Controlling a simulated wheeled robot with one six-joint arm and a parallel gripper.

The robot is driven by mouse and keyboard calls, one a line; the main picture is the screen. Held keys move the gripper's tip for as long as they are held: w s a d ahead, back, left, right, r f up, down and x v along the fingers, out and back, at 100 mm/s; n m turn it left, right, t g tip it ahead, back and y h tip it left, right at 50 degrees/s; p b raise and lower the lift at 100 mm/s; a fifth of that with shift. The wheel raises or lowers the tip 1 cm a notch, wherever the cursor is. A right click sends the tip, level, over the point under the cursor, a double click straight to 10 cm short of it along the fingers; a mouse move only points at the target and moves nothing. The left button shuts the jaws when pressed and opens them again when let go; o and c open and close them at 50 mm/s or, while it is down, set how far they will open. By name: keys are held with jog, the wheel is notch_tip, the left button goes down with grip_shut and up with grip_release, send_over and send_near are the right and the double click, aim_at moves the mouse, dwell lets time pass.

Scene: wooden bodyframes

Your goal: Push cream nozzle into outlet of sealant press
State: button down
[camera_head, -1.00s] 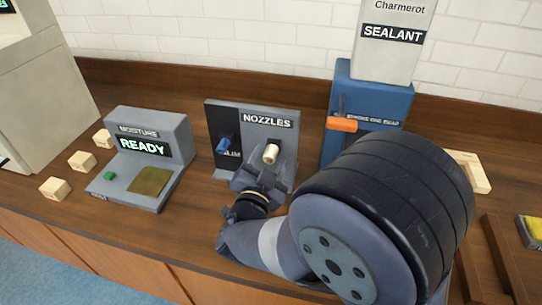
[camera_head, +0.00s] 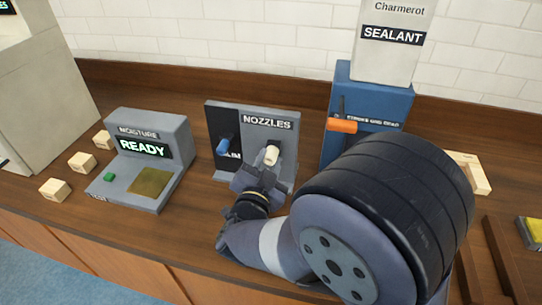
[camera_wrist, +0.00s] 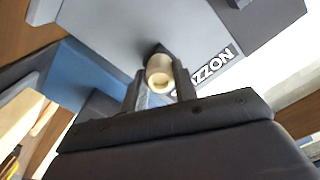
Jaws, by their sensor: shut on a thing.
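The cream nozzle (camera_head: 271,156) is at the right side of the grey-and-black nozzles stand (camera_head: 283,141). My gripper (camera_head: 264,168) is shut on it from the front. In the wrist view the cream nozzle (camera_wrist: 160,72) sits between the two fingers (camera_wrist: 160,92), its round end facing the camera and the stand's grey face behind it. I cannot tell whether it still touches its holder. The sealant press (camera_head: 345,88) is a blue block with an orange handle (camera_head: 342,125), right of the stand. My arm covers the press's lower part, and its outlet is hidden.
A blue nozzle (camera_head: 224,146) sits on the stand's black left half. A grey moisture meter (camera_head: 165,140) reading READY stands at the left, with several wooden blocks (camera_head: 82,163) beside it. A wooden frame piece (camera_head: 470,172) and a yellow item (camera_head: 535,230) lie at the right.

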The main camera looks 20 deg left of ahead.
aim_at(269, 162)
jog(key=shift+s, duration=0.7)
dwell(0.4)
jog(key=shift+s+d, duration=0.2)
jog(key=shift+s, duration=0.9)
